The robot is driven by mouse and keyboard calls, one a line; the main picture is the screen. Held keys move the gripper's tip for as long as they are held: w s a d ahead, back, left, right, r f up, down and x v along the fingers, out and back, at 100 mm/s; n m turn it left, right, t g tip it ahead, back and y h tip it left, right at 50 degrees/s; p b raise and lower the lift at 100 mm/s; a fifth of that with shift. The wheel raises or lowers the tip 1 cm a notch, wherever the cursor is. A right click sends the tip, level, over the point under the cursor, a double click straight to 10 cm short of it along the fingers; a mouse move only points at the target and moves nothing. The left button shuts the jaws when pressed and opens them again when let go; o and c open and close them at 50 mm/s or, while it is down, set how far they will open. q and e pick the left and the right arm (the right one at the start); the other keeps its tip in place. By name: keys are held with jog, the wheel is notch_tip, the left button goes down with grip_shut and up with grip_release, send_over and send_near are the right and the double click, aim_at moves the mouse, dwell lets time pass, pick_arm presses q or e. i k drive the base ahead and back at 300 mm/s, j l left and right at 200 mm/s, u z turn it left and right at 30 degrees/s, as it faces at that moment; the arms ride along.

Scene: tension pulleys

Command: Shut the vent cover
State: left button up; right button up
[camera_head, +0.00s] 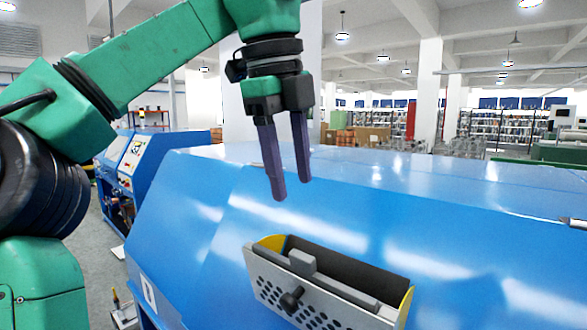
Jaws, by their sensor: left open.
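The vent cover (326,307) is a grey perforated panel with a dark knob (292,299) on its front. It is tilted outward from the sloped blue machine face, so a gap shows along its top. Yellow side plates show at both ends, and a grey bar with a raised block (302,262) lies inside the opening. My left gripper (291,192) hangs above the cover and slightly behind it in the picture, fingers pointing down. It is open, empty and apart from the cover. The cover's lower edge is cut off by the frame. My right gripper is not in view.
The blue machine housing (470,230) fills the middle and right, with a smooth bare top. Another blue machine with a control panel (133,155) stands at the left. Shelves and white columns are far behind. The air around the cover is clear.

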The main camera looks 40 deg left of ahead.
aim_at(306, 306)
jog(key=k, duration=1)
